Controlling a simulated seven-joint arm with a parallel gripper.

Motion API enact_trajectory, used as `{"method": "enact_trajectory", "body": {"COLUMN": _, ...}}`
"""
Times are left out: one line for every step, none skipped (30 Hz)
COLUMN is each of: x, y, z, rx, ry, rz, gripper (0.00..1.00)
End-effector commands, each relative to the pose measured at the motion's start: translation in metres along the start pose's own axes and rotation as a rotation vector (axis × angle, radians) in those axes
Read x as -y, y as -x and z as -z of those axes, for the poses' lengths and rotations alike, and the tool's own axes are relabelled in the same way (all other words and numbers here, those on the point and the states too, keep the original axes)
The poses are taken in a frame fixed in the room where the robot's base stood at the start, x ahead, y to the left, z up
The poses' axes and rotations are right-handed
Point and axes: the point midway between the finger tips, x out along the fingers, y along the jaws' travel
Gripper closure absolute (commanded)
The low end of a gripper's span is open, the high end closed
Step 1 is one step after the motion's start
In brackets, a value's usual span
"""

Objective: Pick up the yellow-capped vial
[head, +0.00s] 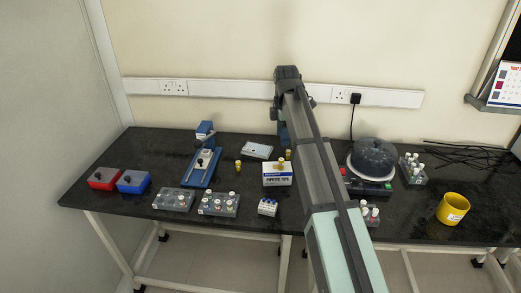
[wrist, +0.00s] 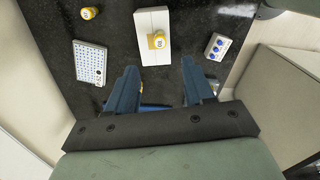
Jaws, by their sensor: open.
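Several yellow-capped vials show. One (head: 238,166) stands on the bench left of the white pipette-tips box; it also shows at the top left of the wrist view (wrist: 88,13). Another (head: 281,161) is at the top of the box, and the wrist view shows it over the white box face (wrist: 157,41). A third (head: 288,154) shows just behind the box. My gripper (wrist: 159,66) is open and empty, its blue fingers pointing at the box with the vial on it. In the head view my gripper (head: 284,134) is behind the box, partly hidden by my arm.
The pipette-tips box (head: 277,179) stands mid-bench. A blue-capped vial rack (head: 267,207) is in front of it, a white plate (head: 257,150) behind. A blue device (head: 203,165) and racks (head: 219,203) lie left; a round machine (head: 373,157) and yellow mug (head: 453,208) right.

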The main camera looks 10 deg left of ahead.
Motion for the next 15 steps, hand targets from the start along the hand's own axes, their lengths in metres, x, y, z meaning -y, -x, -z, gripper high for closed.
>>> {"method": "enact_trajectory", "body": {"x": 0.0, "y": 0.0, "z": 0.001, "rx": 0.0, "ry": 0.001, "rz": 0.0, "gripper": 0.48}}
{"method": "enact_trajectory", "body": {"x": 0.0, "y": 0.0, "z": 0.002, "rx": 0.0, "ry": 0.003, "rz": 0.0, "gripper": 0.48}}
{"method": "enact_trajectory", "body": {"x": 0.0, "y": 0.0, "z": 0.006, "rx": 0.0, "ry": 0.008, "rz": 0.0, "gripper": 0.48}}
{"method": "enact_trajectory", "body": {"x": 0.0, "y": 0.0, "z": 0.01, "rx": 0.0, "ry": 0.013, "rz": 0.0, "gripper": 0.48}}
{"method": "enact_trajectory", "body": {"x": 0.0, "y": -0.001, "z": 0.014, "rx": 0.0, "ry": 0.019, "rz": 0.001, "gripper": 0.48}}
{"method": "enact_trajectory", "body": {"x": 0.0, "y": -0.003, "z": 0.021, "rx": 0.0, "ry": 0.028, "rz": 0.004, "gripper": 0.48}}
{"method": "enact_trajectory", "body": {"x": 0.0, "y": -0.005, "z": 0.028, "rx": 0.0, "ry": 0.037, "rz": 0.007, "gripper": 0.48}}
{"method": "enact_trajectory", "body": {"x": -0.001, "y": -0.008, "z": 0.035, "rx": 0.0, "ry": 0.046, "rz": 0.01, "gripper": 0.48}}
{"method": "enact_trajectory", "body": {"x": -0.001, "y": -0.011, "z": 0.044, "rx": 0.0, "ry": 0.058, "rz": 0.015, "gripper": 0.48}}
{"method": "enact_trajectory", "body": {"x": -0.003, "y": -0.014, "z": 0.051, "rx": 0.0, "ry": 0.067, "rz": 0.019, "gripper": 0.48}}
{"method": "enact_trajectory", "body": {"x": -0.004, "y": -0.017, "z": 0.058, "rx": 0.001, "ry": 0.077, "rz": 0.024, "gripper": 0.48}}
{"method": "enact_trajectory", "body": {"x": -0.007, "y": -0.02, "z": 0.068, "rx": 0.001, "ry": 0.088, "rz": 0.029, "gripper": 0.48}}
{"method": "enact_trajectory", "body": {"x": -0.01, "y": -0.022, "z": 0.074, "rx": 0.001, "ry": 0.097, "rz": 0.033, "gripper": 0.48}}
{"method": "enact_trajectory", "body": {"x": -0.012, "y": -0.025, "z": 0.082, "rx": 0.002, "ry": 0.106, "rz": 0.037, "gripper": 0.48}}
{"method": "enact_trajectory", "body": {"x": -0.016, "y": -0.028, "z": 0.091, "rx": 0.002, "ry": 0.117, "rz": 0.043, "gripper": 0.48}}
